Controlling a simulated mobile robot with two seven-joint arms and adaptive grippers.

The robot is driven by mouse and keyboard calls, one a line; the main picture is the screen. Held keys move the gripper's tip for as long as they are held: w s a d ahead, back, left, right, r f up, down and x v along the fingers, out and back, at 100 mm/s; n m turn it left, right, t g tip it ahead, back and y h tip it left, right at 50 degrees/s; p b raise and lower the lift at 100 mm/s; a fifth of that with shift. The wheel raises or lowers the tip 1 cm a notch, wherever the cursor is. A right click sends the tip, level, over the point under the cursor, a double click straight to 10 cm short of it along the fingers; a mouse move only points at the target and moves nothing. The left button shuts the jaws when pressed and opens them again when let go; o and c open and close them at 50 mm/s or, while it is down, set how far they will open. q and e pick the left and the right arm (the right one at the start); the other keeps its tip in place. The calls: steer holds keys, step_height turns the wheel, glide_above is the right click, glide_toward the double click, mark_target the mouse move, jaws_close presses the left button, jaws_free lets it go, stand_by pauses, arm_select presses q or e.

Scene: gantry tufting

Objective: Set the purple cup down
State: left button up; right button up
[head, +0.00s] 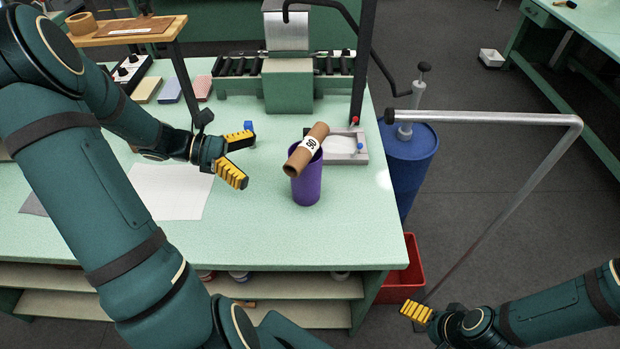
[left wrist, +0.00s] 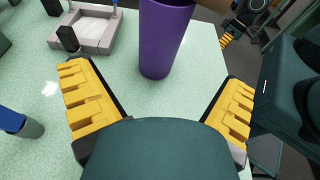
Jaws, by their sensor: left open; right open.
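The purple cup (head: 307,184) stands upright on the pale green table (head: 265,225) near its right front part. A brown cardboard tube (head: 305,150) with a white label leans across the cup's mouth. My left gripper (head: 238,157) is open and empty, to the left of the cup and apart from it. In the left wrist view the cup (left wrist: 164,38) stands ahead, beyond the spread yellow fingers (left wrist: 158,110); its top is cut off. My right gripper (head: 416,311) is at the lower right, off the table's edge, with its fingers seen close together from the side.
A grey tray (head: 345,147) sits just behind the cup. A small blue object (head: 249,127) is by my left fingertips. White paper (head: 170,190) lies to the left. A blue drum (head: 408,170) and red bin (head: 405,275) stand off the right edge.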

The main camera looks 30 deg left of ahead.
mark_target(306, 171)
arm_select(q)
steer(key=shift+b+x, duration=1.35)
steer(key=shift+x, duration=5)
steer(key=shift+s, duration=0.15)
steer(key=c, duration=1.2)
steer(key=shift+o, duration=0.2)
